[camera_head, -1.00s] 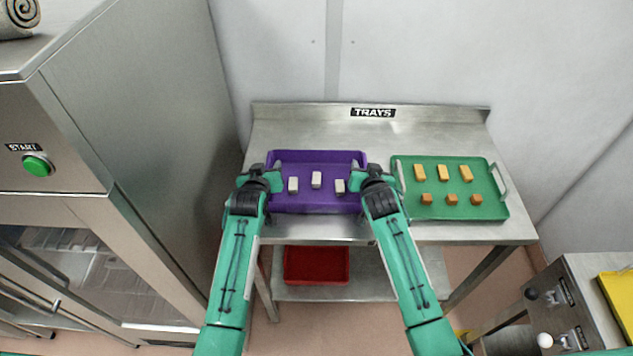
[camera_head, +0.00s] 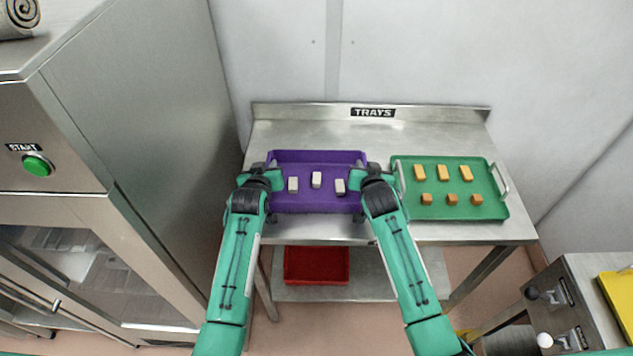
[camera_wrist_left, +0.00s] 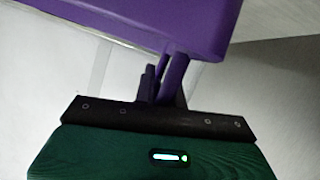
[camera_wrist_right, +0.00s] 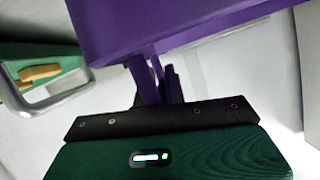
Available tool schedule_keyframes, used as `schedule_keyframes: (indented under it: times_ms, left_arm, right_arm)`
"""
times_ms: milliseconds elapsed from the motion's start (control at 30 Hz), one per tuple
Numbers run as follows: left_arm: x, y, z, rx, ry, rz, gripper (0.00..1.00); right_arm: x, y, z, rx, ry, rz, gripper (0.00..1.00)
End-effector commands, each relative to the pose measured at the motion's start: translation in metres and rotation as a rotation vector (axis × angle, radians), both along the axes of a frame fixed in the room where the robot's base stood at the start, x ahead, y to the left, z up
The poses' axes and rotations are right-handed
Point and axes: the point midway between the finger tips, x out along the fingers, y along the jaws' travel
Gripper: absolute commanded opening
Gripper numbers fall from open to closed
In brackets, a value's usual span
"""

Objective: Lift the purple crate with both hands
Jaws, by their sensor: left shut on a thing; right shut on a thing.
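The purple crate (camera_head: 315,203) is at the left of the steel table, with several small whitish blocks (camera_head: 317,180) inside. It looks level. My left gripper (camera_head: 271,168) is at its left side and my right gripper (camera_head: 371,170) at its right side. In the left wrist view the left jaws (camera_wrist_left: 167,80) are shut on the crate's purple handle, below the crate wall (camera_wrist_left: 150,22). In the right wrist view the right jaws (camera_wrist_right: 156,80) are shut on the other handle, beside the wall (camera_wrist_right: 150,20). I cannot tell whether the crate's base touches the table.
A green tray (camera_head: 460,210) with several yellow and orange blocks stands close to the right of my right gripper. A red crate (camera_head: 316,265) sits on the lower shelf. A steel cabinet (camera_head: 130,120) rises at the left. The table behind the crate is clear.

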Motion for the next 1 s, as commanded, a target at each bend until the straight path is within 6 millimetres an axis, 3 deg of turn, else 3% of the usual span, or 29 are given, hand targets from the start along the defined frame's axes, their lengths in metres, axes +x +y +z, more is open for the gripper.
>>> schedule_keyframes:
  times_ms: [267, 700, 1000]
  left_arm:
    - [0.000, 0.000, 0.011, -0.001, -0.002, 0.001, 0.00]
    - [0.000, 0.000, 0.047, -0.001, -0.002, 0.001, 0.00]
    - [0.000, 0.000, 0.051, -0.001, -0.002, 0.001, 0.00]
  right_arm:
    - [0.000, 0.000, 0.011, 0.001, -0.002, -0.001, 0.00]
    - [0.000, 0.000, 0.047, 0.001, -0.002, -0.001, 0.00]
    - [0.000, 0.000, 0.051, 0.000, -0.002, 0.000, 0.00]
